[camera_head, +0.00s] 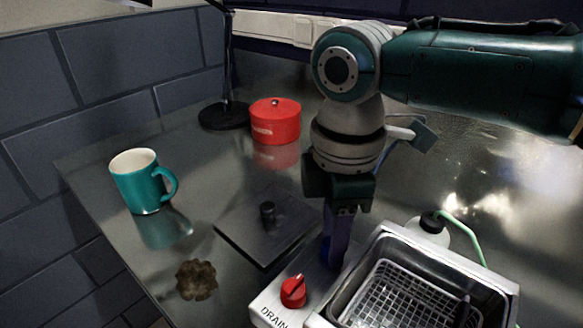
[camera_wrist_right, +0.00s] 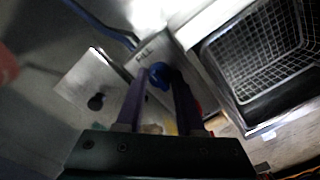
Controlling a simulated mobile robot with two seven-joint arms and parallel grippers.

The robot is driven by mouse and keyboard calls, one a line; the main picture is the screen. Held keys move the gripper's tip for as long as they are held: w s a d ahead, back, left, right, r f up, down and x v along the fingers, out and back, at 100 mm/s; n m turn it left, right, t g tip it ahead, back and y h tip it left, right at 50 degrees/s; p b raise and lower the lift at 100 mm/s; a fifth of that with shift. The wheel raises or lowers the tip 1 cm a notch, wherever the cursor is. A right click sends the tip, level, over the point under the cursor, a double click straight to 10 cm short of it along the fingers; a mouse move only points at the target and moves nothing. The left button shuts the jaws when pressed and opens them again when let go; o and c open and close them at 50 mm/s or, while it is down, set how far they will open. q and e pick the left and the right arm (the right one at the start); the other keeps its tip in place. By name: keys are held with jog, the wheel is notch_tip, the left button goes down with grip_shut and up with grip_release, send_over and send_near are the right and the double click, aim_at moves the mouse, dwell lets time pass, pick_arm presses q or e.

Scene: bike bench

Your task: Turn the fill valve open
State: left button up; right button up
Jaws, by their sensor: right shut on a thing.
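The fill valve is a blue knob (camera_wrist_right: 159,76) that shows in the right wrist view beside partly readable lettering. My right gripper (camera_head: 335,262) reaches down onto the steel panel at the left side of the basin in the head view. Its two fingers stand on either side of the blue knob in the wrist view (camera_wrist_right: 158,100), shut on it. The knob's exact angle is hard to tell. My left gripper is not in view.
A red knob (camera_head: 293,291) marked DRAIN sits in front of my right gripper. The basin (camera_head: 508,288) with a wire basket and a white bottle (camera_head: 428,232) are to the right. A dark plate (camera_head: 240,235), teal mug (camera_head: 143,182), red tin (camera_head: 275,122) and brown scalloped object (camera_head: 196,280) are left.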

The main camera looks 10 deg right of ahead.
grip_shut()
